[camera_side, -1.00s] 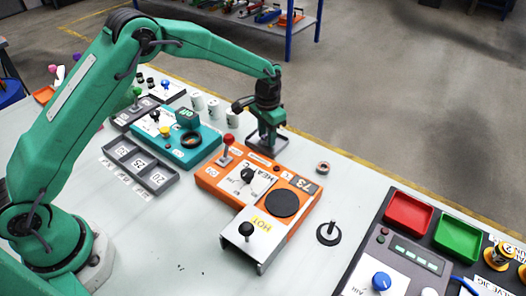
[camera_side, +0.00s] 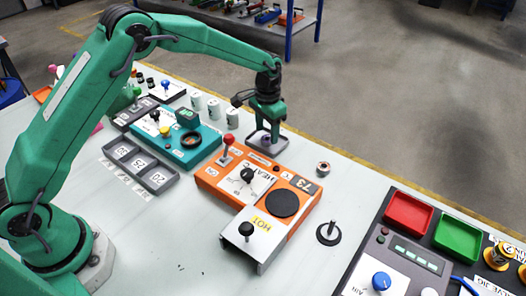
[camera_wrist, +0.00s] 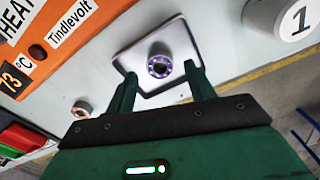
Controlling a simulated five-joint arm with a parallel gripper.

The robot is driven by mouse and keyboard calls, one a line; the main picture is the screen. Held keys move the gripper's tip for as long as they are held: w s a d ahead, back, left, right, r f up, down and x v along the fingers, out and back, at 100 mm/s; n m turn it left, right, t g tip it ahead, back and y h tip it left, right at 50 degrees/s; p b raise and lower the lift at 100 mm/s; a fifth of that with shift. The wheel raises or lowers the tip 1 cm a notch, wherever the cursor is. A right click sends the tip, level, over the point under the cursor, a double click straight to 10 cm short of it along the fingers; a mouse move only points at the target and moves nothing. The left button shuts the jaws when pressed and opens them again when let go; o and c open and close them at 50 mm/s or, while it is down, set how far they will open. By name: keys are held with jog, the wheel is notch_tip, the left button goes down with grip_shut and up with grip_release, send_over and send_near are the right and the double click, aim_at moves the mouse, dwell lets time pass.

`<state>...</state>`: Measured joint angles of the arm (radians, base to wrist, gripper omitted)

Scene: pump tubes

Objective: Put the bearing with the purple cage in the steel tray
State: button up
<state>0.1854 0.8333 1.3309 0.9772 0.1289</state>
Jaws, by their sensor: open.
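The bearing with the purple cage (camera_wrist: 159,66) lies flat on the floor of the steel tray (camera_wrist: 181,38), near its middle, in the wrist view. My gripper (camera_wrist: 160,72) is open, with one finger on each side of the bearing and a clear gap to it. In the side view my gripper (camera_side: 267,134) is above the tray (camera_side: 282,143), pointing down. The fingers partly hide the tray and the bearing there.
Another bearing, with a reddish cage (camera_wrist: 84,108), stands apart on the bench; it also shows in the side view (camera_side: 323,168). The orange heater unit (camera_side: 235,185) is close in front of the tray. White numbered cups (camera_side: 213,108) stand to the left.

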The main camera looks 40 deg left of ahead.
notch_tip(320, 180, up, 10)
dwell(0.5)
jog(key=shift+r, duration=0.1)
dwell(0.4)
jog(key=s+a+r+n+t, duration=0.1)
jog(key=s+a+r, duration=0.2)
jog(key=s+r, duration=0.45)
jog(key=s+a+r+n+t, duration=0.1)
jog(key=s+a+r+t, duration=0.1)
jog(key=s+a+r, duration=0.4)
jog(key=s+a+f+n+t, duration=0.1)
jog(key=s+t, duration=0.1)
jog(key=s, duration=1.8)
jog(key=shift+a+f+n+t, duration=0.25)
jog(key=shift+f+n+t, duration=0.05)
jog(key=shift+f, duration=0.1)
